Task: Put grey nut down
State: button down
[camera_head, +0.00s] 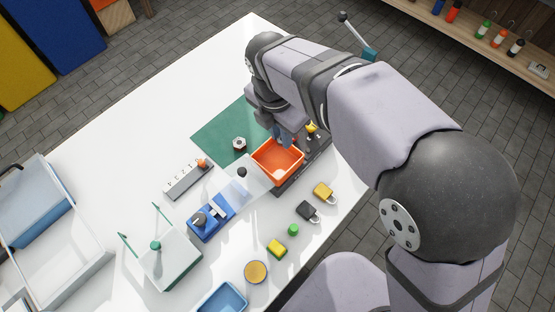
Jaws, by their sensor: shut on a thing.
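My gripper (283,137) points down at the far edge of the orange tray (262,166), low over it. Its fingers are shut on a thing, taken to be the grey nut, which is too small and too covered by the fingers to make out. Whether it touches the tray floor I cannot tell. A separate hexagonal, nut-like piece (239,144) with a dark centre lies on the green mat (212,136), left of the tray.
A yellow-topped item (312,127) stands right of my gripper. Padlocks (323,193), a green cap (293,229), a blue device (212,218) and a grey strip (187,180) lie nearer. The white table's far left (170,90) is clear.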

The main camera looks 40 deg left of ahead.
aim_at(282, 162)
jog(key=shift+f+p, duration=0.65)
jog(key=shift+f, duration=4.35)
jog(key=shift+f, duration=0.1)
jog(key=c, duration=1.6)
grip_release()
jog(key=r, duration=0.4)
jog(key=s+r, duration=0.1)
jog(key=r, duration=0.3)
jog(key=r+b, duration=0.1)
jog(key=r, duration=0.3)
jog(key=shift+s+r, duration=0.1)
jog(key=shift+s, duration=0.15)
